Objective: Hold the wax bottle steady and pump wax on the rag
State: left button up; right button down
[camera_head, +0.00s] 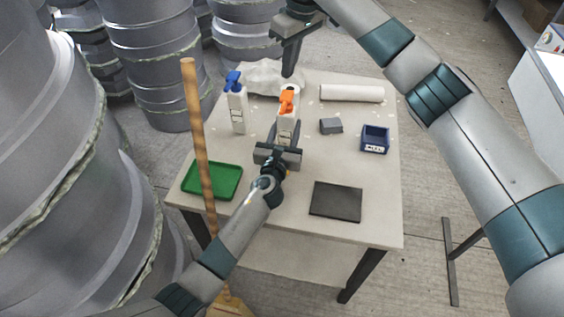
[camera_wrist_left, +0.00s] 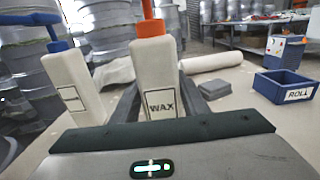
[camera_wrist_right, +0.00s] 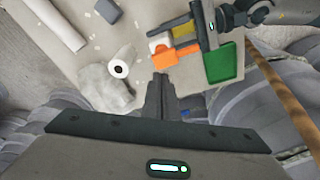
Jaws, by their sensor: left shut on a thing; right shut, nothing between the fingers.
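The white wax bottle (camera_head: 287,127) with an orange pump head (camera_head: 287,101) stands upright on the table; its WAX label shows in the left wrist view (camera_wrist_left: 161,107). My left gripper (camera_head: 284,137) is shut around its body from the near side. My right gripper (camera_head: 288,73) is shut and empty, pointing down above and just behind the pump head. In the right wrist view its fingertips (camera_wrist_right: 160,77) are beside the orange pump (camera_wrist_right: 175,54); I cannot tell whether they touch. The crumpled pale rag (camera_head: 262,77) lies behind the bottle, partly hidden.
A blue-topped bottle (camera_head: 237,112) stands left of the wax bottle. A green tray (camera_head: 212,181), dark pad (camera_head: 336,201), grey block (camera_head: 331,126), blue bin (camera_head: 375,139) and white roll (camera_head: 350,93) lie around. A wooden handle (camera_head: 196,130) rises at the table's left edge.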

jog(key=shift+r, duration=1)
pick_arm(q)
jog(key=o, duration=1.2)
jog(key=shift+o, duration=0.2)
jog(key=s+a, duration=0.2)
jog(key=s, duration=0.9)
jog(key=shift+s+a, duration=0.2)
jog(key=shift+s, duration=0.2)
